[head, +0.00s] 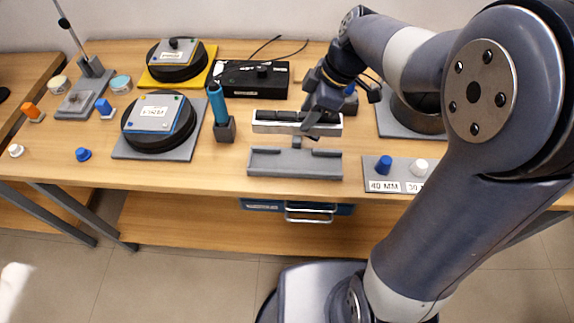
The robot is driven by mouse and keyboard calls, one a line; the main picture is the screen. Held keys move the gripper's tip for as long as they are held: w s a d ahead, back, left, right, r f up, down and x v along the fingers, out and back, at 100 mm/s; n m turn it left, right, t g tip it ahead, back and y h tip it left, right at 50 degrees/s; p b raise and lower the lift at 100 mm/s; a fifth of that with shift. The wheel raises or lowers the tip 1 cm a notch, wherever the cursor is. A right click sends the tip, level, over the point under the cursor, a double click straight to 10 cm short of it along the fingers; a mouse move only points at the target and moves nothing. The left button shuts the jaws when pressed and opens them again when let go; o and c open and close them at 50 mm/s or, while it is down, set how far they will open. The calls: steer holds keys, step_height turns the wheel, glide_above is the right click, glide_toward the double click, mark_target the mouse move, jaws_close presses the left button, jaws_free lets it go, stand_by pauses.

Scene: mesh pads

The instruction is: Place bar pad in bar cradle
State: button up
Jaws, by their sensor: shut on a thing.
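The bar pad (270,122) is a long, light metallic bar with a darker strip along its top. My gripper (318,122) is shut on it, right of its middle. The bar lies roughly level, just behind and above the bar cradle in the picture. The bar cradle (294,170) is a long grey tray with a raised rim near the table's front edge. No pad shows in it. A small grey post (297,142) shows between bar and cradle; I cannot tell what it belongs to. My gripper hides part of the bar's right half.
A grey holder (225,131) with a blue-handled tool stands left of the bar. A black box (250,79) lies behind it. A label plate (396,186) with blue and white knobs lies right of the cradle. Two round black devices, one on a grey plate (186,150), stand left.

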steer(key=shift+s+a+f, duration=0.1)
steer(key=shift+s+f, duration=0.15)
steer(key=shift+s, duration=0.3)
steer(key=shift+s+a+f, duration=0.1)
steer(key=shift+s+f, duration=0.1)
steer(key=shift+s, duration=0.3)
glide_above(304, 164)
step_height(304, 164, down, 5)
steer(key=shift+f, duration=2.5)
steer(key=shift+f, duration=0.2)
steer(key=o, duration=1.2)
steer(key=shift+r, duration=0.1)
steer(key=shift+r, duration=0.2)
steer(key=v, duration=1.1)
steer(key=shift+d+r, duration=0.1)
steer(key=shift+r, duration=0.3)
